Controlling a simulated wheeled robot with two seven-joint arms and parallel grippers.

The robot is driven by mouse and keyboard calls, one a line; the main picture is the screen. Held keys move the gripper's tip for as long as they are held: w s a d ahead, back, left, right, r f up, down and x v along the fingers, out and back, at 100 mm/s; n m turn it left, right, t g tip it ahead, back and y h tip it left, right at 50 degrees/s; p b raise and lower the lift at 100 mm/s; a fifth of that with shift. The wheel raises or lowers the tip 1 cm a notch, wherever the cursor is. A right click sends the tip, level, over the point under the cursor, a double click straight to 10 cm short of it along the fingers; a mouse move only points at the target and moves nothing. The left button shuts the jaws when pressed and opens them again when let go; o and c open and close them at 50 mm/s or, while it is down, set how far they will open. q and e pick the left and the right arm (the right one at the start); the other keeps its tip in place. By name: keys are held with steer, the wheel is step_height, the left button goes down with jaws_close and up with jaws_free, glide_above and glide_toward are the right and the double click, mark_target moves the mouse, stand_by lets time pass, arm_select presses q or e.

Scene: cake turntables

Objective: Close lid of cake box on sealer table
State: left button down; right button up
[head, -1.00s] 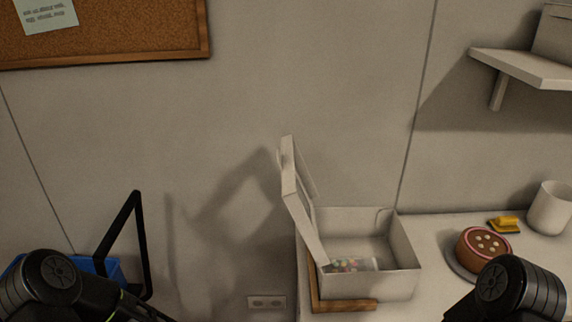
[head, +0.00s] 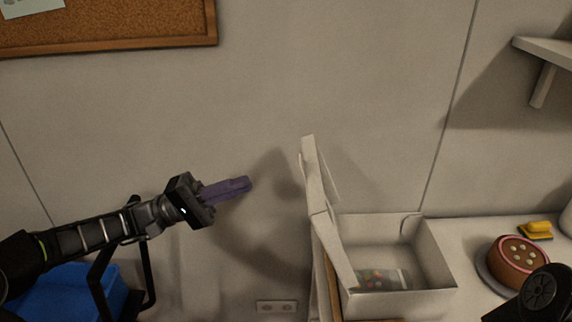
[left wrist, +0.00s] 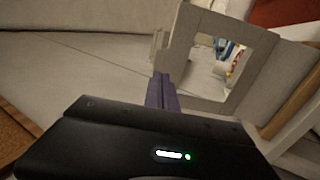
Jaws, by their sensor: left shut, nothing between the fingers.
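The white cake box (head: 405,302) stands on the table at the right of the head view. Its lid (head: 322,205) is open, tilted up on the box's left side. A small item with coloured dots (head: 380,280) lies inside the box. In the left wrist view, the lid (left wrist: 185,50) with its window opening is ahead of the fingers. My left gripper (head: 248,184) is shut and empty, raised left of the lid with a gap between them. It also shows in the left wrist view (left wrist: 162,78). My right gripper is out of view; only part of that arm shows at lower right.
A round cake (head: 518,262) on a plate and a yellow item (head: 535,230) are on the table (head: 465,255) right of the box. A shelf (head: 560,52) is above. A blue bin (head: 70,292) is at lower left. The space before the wall left of the lid is free.

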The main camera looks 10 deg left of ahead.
mark_target(302, 165)
arm_select(q)
steer(key=shift+s+d+r, duration=0.1)
steer(key=shift+s, duration=0.05)
steer(key=p+x, duration=0.1)
steer(key=x, duration=0.9)
steer(key=shift+d+p, duration=0.1)
steer(key=shift+p, duration=0.3)
